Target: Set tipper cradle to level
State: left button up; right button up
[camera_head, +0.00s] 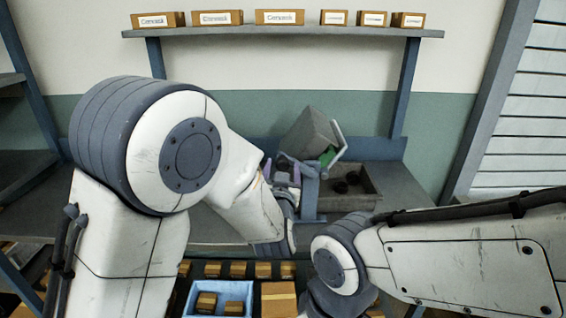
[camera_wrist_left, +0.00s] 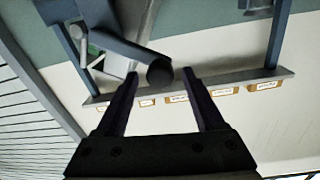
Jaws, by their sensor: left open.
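The tipper (camera_head: 308,132) stands on the workbench, its grey box-shaped cradle visibly tilted on a blue-grey stand. A green part (camera_head: 328,157) shows at the cradle's lower side. My left gripper (camera_head: 283,165) is at the left of the tipper, its fingers apart. In the left wrist view, the open left gripper (camera_wrist_left: 160,74) has a bar with a dark round end (camera_wrist_left: 160,72) showing between its fingertips. I cannot tell whether the fingers touch it. My left arm hides part of the bench and tipper base. My right gripper is out of sight.
A grey tray (camera_head: 350,185) with dark round pieces sits right of the tipper's stand. A shelf (camera_head: 290,33) with several labelled boxes hangs above. A blue bin (camera_head: 218,298) and several small cartons lie below the bench. My right arm crosses the lower right.

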pick_arm(q)
jog(key=shift+w, duration=0.7)
grip_shut()
jog(key=shift+d, duration=0.1)
dwell(0.9)
